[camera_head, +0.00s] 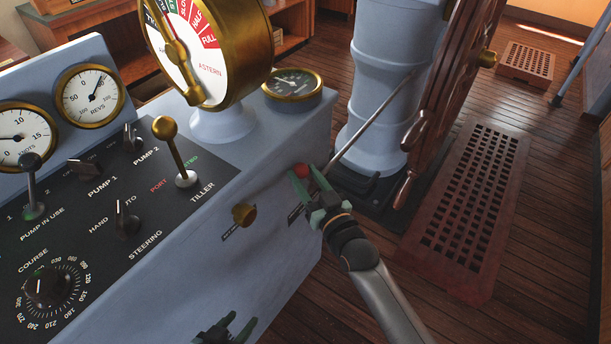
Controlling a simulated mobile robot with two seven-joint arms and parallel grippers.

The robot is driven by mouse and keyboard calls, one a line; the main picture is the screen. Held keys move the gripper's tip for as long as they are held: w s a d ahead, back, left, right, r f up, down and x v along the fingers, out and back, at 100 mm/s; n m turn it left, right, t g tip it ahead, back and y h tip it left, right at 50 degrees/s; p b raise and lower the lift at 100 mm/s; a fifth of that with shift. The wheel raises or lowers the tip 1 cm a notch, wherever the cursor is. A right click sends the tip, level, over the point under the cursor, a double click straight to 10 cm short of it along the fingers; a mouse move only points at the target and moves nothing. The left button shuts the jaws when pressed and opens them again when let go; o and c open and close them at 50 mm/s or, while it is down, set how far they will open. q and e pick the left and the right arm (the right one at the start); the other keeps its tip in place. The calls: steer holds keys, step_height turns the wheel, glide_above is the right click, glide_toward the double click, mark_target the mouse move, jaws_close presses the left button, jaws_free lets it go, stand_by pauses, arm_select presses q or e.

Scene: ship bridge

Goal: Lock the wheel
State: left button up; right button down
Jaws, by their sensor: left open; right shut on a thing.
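The wooden ship's wheel (452,85) stands edge-on at the upper right, beside a blue-grey pedestal (390,70). My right gripper (306,180) is at the right side of the console, shut on a red knob (302,170) that shows between its fingertips. A thin metal rod (372,123) runs from near this gripper up to the right towards the wheel; I cannot tell whether it joins the knob. A label behind the gripper is mostly hidden. My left gripper (228,331) is open and empty at the bottom edge, partly cut off, in front of the console.
The console (275,140) carries gauges, switches, a brass-knobbed tiller lever (170,140) and a large brass telegraph (215,45). A brass knob (243,214) sticks out of its front face. A red grating (470,200) lies on the wooden floor at right.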

stand_by(0.8)
steer(key=shift+w+d+r+p, duration=0.15)
steer(key=shift+r+p, duration=0.1)
steer(key=shift+p, duration=0.15)
arm_select(q)
step_height(320, 180, up, 3)
steer(key=s+a+p, duration=0.1)
steer(key=a+p, duration=0.2)
steer(key=p, duration=0.2)
steer(key=d+f+b, duration=0.1)
steer(key=b, duration=0.1)
steer(key=w+d+f+b, duration=0.1)
steer(key=b, duration=0.2)
steer(key=d+f+b, duration=0.1)
steer(key=b, duration=0.1)
steer(key=shift+w+d+f+b, duration=0.3)
steer(key=shift+d+f, duration=0.05)
steer(key=shift+d, duration=0.05)
arm_select(e)
steer(key=w+d+m+g, duration=0.6)
steer(key=w+d+m, duration=0.3)
steer(key=w, duration=0.4)
steer(key=shift+d+r+y, duration=0.15)
steer(key=shift+d+y, duration=0.15)
steer(key=shift+y, duration=0.1)
arm_select(q)
steer(key=shift+s+a, duration=0.1)
arm_select(e)
steer(key=shift+w, duration=0.1)
